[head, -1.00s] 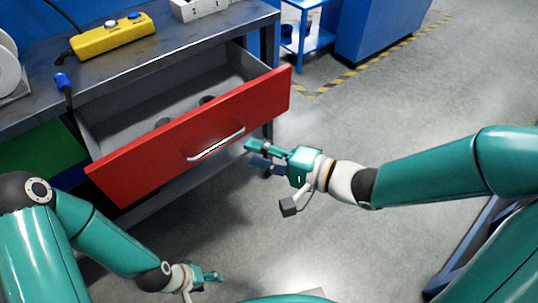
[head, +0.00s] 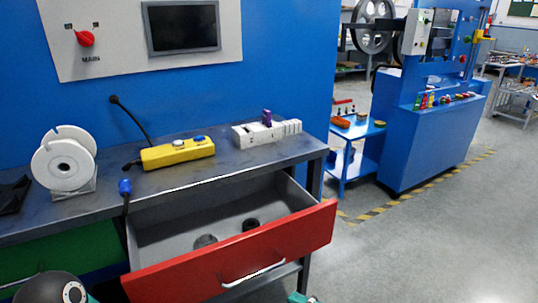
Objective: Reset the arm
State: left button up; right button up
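My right gripper (head: 301,298) shows only as a small teal piece at the bottom edge, below the right part of the open red drawer (head: 180,272). Whether it is open or shut cannot be seen. My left gripper is out of view; only a rounded joint of my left arm shows at the bottom left corner. The drawer has a silver handle (head: 253,274) and holds two dark round parts, one (head: 205,241) left of the other (head: 251,225).
The workbench (head: 220,164) carries a white spool (head: 64,165), a yellow button box (head: 178,152) and a white block rack (head: 258,134) with a purple piece. A blue machine (head: 420,145) and blue cart (head: 357,130) stand right. Open floor lies at right.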

notch_tip(320, 180, down, 22)
jog(key=s+d+m+g+h, duration=0.2)
jog(key=s+g+h, duration=0.1)
jog(key=h, duration=0.2)
jog(key=s+d+f+n+g+h, duration=0.3)
jog(key=s+f+n+g, duration=0.2)
jog(key=s+f+n, duration=0.45)
notch_tip(320, 180, up, 20)
jog(key=p, duration=2.1)
jog(key=shift+r, duration=0.25)
